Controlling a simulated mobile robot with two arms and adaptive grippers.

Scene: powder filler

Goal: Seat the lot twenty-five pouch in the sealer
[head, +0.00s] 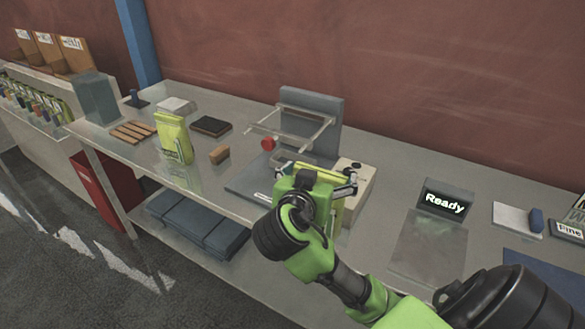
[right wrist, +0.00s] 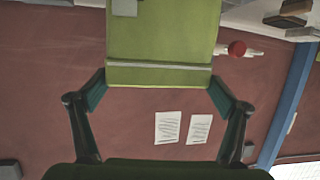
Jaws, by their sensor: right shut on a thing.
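My right gripper (head: 325,178) is shut on a yellow-green pouch (right wrist: 160,40), one finger at each side edge, in front of the sealer. In the head view the gripper hides most of this pouch. The sealer (head: 313,110) has a grey upright back, a clear raised frame, a red knob (head: 268,143) and a flat grey base (head: 247,184). The held pouch appears above or at the sealer's right front; whether it touches is hidden. Another yellow-green pouch (head: 174,140) stands upright on the bench to the left. No lot number is readable. My left gripper is out of view.
A "Ready" display (head: 445,198) stands right of the sealer, with a clear flat sheet (head: 428,245) before it. A small brown block (head: 219,154), a dark pad (head: 211,126) and wooden strips (head: 133,131) lie left. A red bin (head: 103,190) stands below the bench.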

